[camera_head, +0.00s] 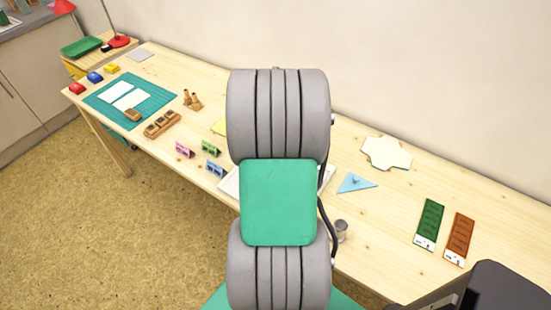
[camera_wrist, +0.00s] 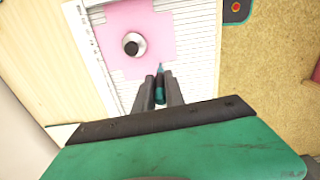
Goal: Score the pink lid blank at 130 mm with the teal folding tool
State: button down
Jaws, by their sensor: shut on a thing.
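In the wrist view the pink lid blank (camera_wrist: 152,60) lies on the white scoring board (camera_wrist: 203,50), with a round metal weight (camera_wrist: 133,45) on its left part. My gripper (camera_wrist: 160,88) is shut on the teal folding tool (camera_wrist: 160,84). The tool's tip points at the blank's lower edge; I cannot tell whether it touches. In the head view my arm hides the blank, the tool and my gripper; only parts of the white board (camera_head: 229,184) show beside the arm.
In the head view a pale blue set square (camera_head: 355,184), a white cut blank (camera_head: 386,153), a green strip (camera_head: 430,224) and a brown strip (camera_head: 460,238) lie on the right. A small metal cylinder (camera_head: 341,230) stands near the front edge. A teal cutting mat (camera_head: 157,97) lies far left.

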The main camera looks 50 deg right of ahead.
jog(key=shift+f, duration=0.2)
jog(key=shift+d, duration=0.1)
jog(key=shift+w+d, duration=0.1)
jog(key=shift+d, duration=0.75)
jog(key=shift+d, duration=0.1)
jog(key=shift+w+d+r, duration=0.1)
jog(key=shift+d, duration=0.85)
jog(key=shift+w+d, duration=0.1)
jog(key=shift+d, duration=0.85)
